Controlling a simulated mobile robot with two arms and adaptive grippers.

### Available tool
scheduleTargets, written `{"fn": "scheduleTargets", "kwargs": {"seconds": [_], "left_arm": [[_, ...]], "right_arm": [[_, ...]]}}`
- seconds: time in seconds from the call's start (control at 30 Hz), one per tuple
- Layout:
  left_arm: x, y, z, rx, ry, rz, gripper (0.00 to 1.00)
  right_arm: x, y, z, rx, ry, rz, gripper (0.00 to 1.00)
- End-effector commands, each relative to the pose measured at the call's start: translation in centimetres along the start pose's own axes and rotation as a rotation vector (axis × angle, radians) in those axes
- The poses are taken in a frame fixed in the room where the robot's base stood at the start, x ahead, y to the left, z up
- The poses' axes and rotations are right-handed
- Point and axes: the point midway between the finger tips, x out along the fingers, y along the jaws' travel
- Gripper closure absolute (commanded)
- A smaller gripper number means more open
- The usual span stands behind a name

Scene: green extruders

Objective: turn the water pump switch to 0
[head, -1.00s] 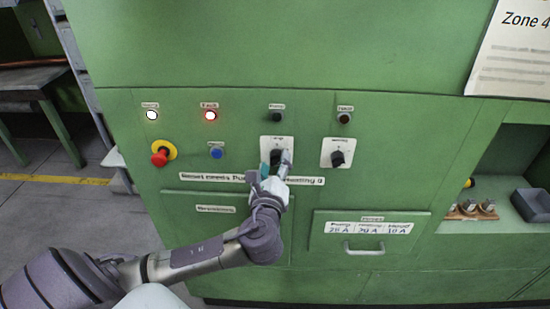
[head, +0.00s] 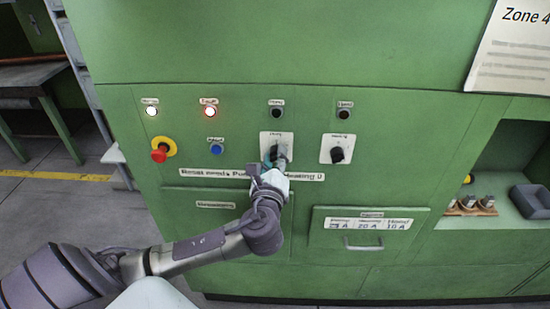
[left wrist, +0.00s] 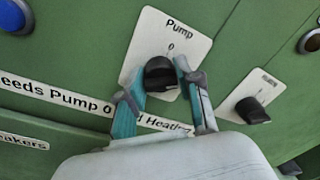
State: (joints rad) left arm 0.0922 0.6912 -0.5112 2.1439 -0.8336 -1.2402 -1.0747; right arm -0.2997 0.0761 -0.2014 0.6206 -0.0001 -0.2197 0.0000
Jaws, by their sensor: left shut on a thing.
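The pump switch is a black rotary knob (left wrist: 160,74) on a white plate (left wrist: 183,30) labelled "Pump" with a "0" mark at its top. In the head view the plate (head: 287,138) is on the green panel, left of a second white plate. My left gripper (head: 273,163) is at the pump knob and partly hides it there. In the left wrist view the teal-padded fingers (left wrist: 160,85) are on either side of the knob, shut on it. The exact direction of the knob's pointer is hard to tell. My right gripper is not in view.
A second black knob (head: 337,154) is to the right. A red emergency button (head: 160,153) and a blue button (head: 216,150) are left. A drawer handle (head: 364,246) is lower right.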

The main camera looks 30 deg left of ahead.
Motion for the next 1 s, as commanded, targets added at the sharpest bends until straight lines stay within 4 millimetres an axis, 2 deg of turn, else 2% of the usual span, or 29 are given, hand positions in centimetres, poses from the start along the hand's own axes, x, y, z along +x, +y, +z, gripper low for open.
{"fn": "scheduleTargets", "kwargs": {"seconds": [0.27, 1.0], "left_arm": [[-0.1, 0.3, -0.4, -0.126, -0.002, -0.003, 1.00], [-0.1, 0.5, -0.7, -0.789, -0.034, -0.027, 1.00]], "right_arm": [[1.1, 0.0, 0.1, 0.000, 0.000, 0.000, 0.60], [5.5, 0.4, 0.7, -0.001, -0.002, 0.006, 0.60]]}}
